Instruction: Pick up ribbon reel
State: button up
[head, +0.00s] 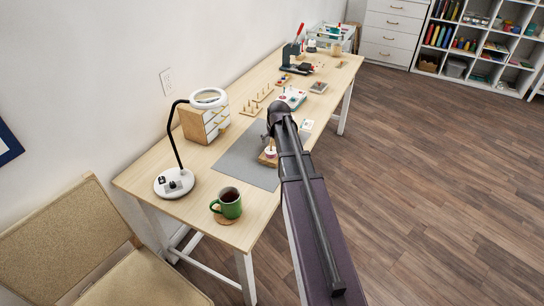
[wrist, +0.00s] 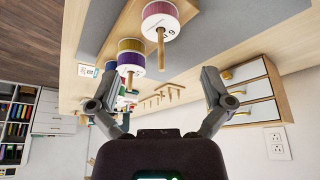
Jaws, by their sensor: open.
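In the wrist view, a pink ribbon reel (wrist: 160,20) with a white flange sits on a wooden peg at the top. A second reel, purple and yellow with a white flange (wrist: 131,55), is on another peg below and left of it. My gripper (wrist: 156,88) is open and empty, its two fingers apart, with the reels beyond the fingertips and touching neither. In the head view, a small pinkish reel (head: 271,151) shows on a wooden base (head: 265,160) beside my arm, which hides much of that spot and most of my gripper.
The table (head: 140,178) carries a grey mat (head: 246,157), a green mug (head: 230,204), a ring lamp (head: 174,183) and a small drawer cabinet (head: 202,122). Pegged wooden racks (head: 251,108) and a press (head: 291,57) stand farther back. Open floor lies to the right.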

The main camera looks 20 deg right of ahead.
aim_at(271, 152)
jog(key=shift+b+x, duration=2.2)
jog(key=shift+x, duration=0.5)
jog(key=shift+b+x, duration=2.45)
jog(key=shift+x, duration=0.2)
jog(key=shift+a, duration=0.1)
jog(key=c, duration=0.9)
